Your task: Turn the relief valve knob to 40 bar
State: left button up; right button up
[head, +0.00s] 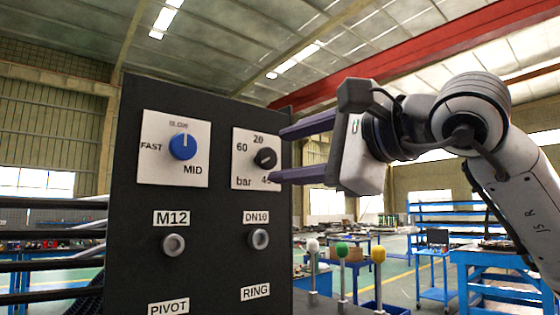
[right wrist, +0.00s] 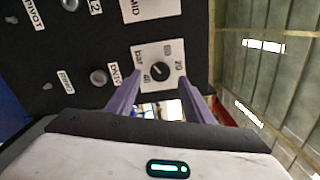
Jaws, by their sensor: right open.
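The relief valve knob (head: 265,158) is a small black knob on a white plate (head: 241,177) marked 20, 60, 40 and bar, on the right of a black panel. It also shows in the right wrist view (right wrist: 160,70); I cannot clearly read its pointer's direction. My right gripper (head: 281,155) is open and empty, its two purple fingers pointing at the panel. The fingertips are at the plate's right side, one above and one below knob height; in the head view the lower tip partly covers the 40 mark. The fingers appear clear of the knob. My left gripper is not in view.
A blue knob (head: 183,146) on a SLOW/FAST/MID plate sits left on the panel (head: 213,225). Below are M12 (head: 173,245) and DN10 (head: 258,239) fittings. Balls on rods, white (head: 313,246), green (head: 341,250) and yellow (head: 378,254), stand right of the panel.

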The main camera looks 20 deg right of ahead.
jog(key=b+v, duration=0.1)
jog(key=v, duration=0.6)
jog(key=shift+s, duration=0.15)
